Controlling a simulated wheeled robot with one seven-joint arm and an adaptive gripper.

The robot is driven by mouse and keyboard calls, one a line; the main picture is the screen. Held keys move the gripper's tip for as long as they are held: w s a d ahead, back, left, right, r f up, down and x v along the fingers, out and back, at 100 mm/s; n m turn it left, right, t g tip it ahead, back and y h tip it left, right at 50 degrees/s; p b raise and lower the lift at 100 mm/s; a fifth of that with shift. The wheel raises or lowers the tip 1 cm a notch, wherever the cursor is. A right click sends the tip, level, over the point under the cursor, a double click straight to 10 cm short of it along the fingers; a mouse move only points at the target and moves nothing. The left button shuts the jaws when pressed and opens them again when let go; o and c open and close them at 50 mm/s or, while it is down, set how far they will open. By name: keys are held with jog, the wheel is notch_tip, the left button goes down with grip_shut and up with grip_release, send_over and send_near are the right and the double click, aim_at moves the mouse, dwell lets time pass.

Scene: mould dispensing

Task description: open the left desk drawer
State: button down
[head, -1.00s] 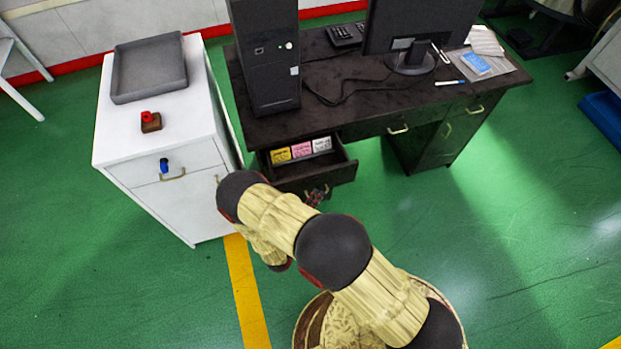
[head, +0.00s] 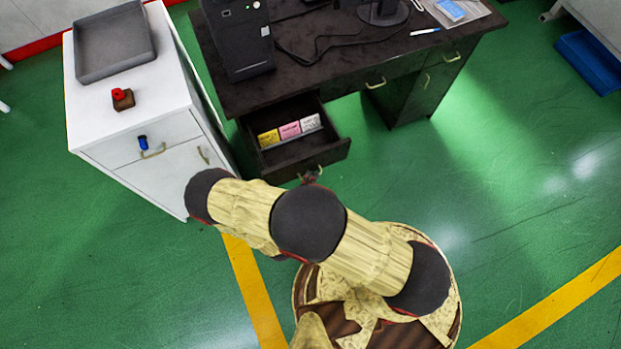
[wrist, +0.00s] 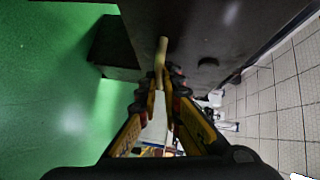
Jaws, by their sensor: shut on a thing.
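The left desk drawer (head: 330,152) stands pulled out from the dark desk (head: 290,30) in the head view. Inside it lie a yellow, a pink and a white packet (head: 290,130). My gripper (head: 310,177) is at the drawer's front, mostly hidden behind my arm. In the wrist view my gripper (wrist: 163,82) is shut on the drawer's brass handle (wrist: 162,48), with the dark drawer front just beyond it.
A white cabinet (head: 110,165) stands close left of the desk, with a grey tray (head: 85,72) and a red-topped brown block (head: 122,98) on it. A black computer tower (head: 237,40) stands on the desk.

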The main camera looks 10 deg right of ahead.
jog(key=c, duration=2)
grip_release()
jog(key=shift+o, duration=0.2)
jog(key=shift+a, duration=0.1)
jog(key=v, duration=1.2)
